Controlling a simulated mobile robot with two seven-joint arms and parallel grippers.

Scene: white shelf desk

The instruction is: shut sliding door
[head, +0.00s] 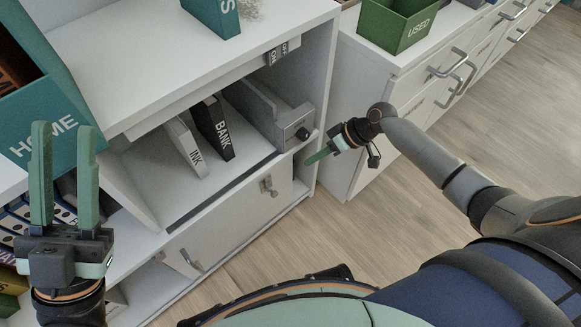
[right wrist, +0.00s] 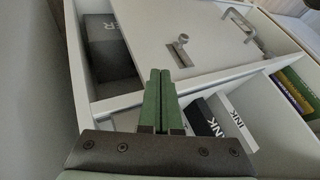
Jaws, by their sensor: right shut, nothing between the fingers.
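The sliding door (head: 235,212) is a white panel in the lower front of the white shelf desk. It carries a metal lock knob (head: 268,186) near its right end and a bar handle (head: 190,261) near its left end. In the right wrist view the door (right wrist: 150,45) shows upside down, with an open gap beside its knob end where a dark box (right wrist: 108,48) is visible. My right gripper (head: 316,156) is shut and empty, just right of the desk's front and apart from the door; its closed fingers show in the right wrist view (right wrist: 160,80). My left gripper (head: 64,140) is open and empty at the left.
A teal HOME box (head: 58,100) stands at left. A drawer cabinet (head: 385,85) stands at right. Wooden floor (head: 320,235) is free in front.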

